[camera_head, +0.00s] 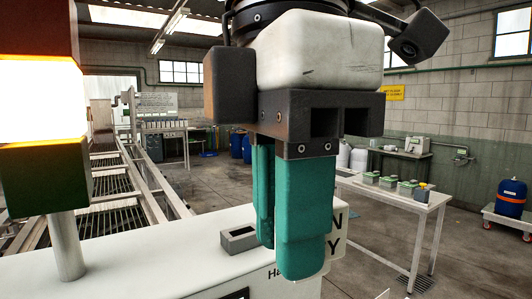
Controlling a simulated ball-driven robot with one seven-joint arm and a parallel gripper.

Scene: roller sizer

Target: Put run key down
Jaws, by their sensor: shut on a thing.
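My gripper (284,258) hangs fingers-down, with two teal fingers above or beside the front of a white cabinet top (185,262). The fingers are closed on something. The run key itself is hidden between and behind them, so its shape and tilt do not show. A small grey block with a slot in its top (240,237) sits on the cabinet top just left of the fingers. I cannot tell whether the fingertips touch the cabinet. Part of the cabinet's black lettering is covered by the fingers.
A signal lamp on a metal post (66,245) stands on the cabinet at left. Behind it runs a long roller frame (120,185). A white table (410,200) with several small green items stands at right, near a blue drum (510,199). Open floor lies between.

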